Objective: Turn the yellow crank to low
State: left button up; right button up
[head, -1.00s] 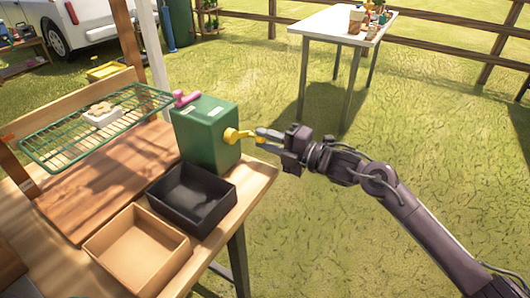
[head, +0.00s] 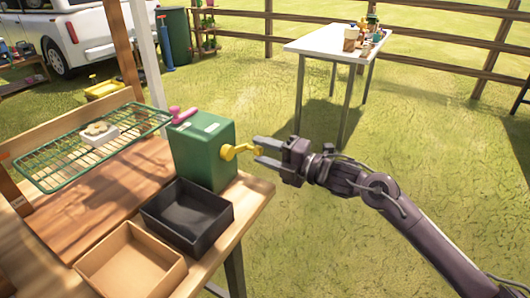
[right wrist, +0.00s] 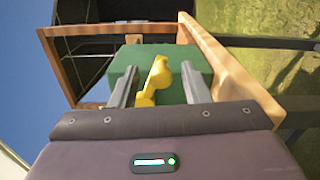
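The yellow crank (head: 240,150) sticks out from the right side of a green box (head: 205,160). Its arm points right toward my gripper, with a knob at the end. My right gripper (head: 257,151) is at the crank's outer end, fingers spread above and below the knob. In the right wrist view the yellow crank (right wrist: 157,80) stands between the two separated fingers of my right gripper (right wrist: 158,68), with gaps on both sides. The green box (right wrist: 150,58) is behind it. I cannot read any low mark on the box. My left gripper is out of view.
A pink handle (head: 182,115) sits on the box's top left. A black tray (head: 190,245) and a cardboard tray (head: 115,290) stand in front on the wooden table. A green wire rack (head: 50,178) is at left.

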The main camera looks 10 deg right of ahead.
jog(key=v, duration=0.7)
jog(key=shift+s+d, duration=0.25)
jog(key=shift+d, duration=0.05)
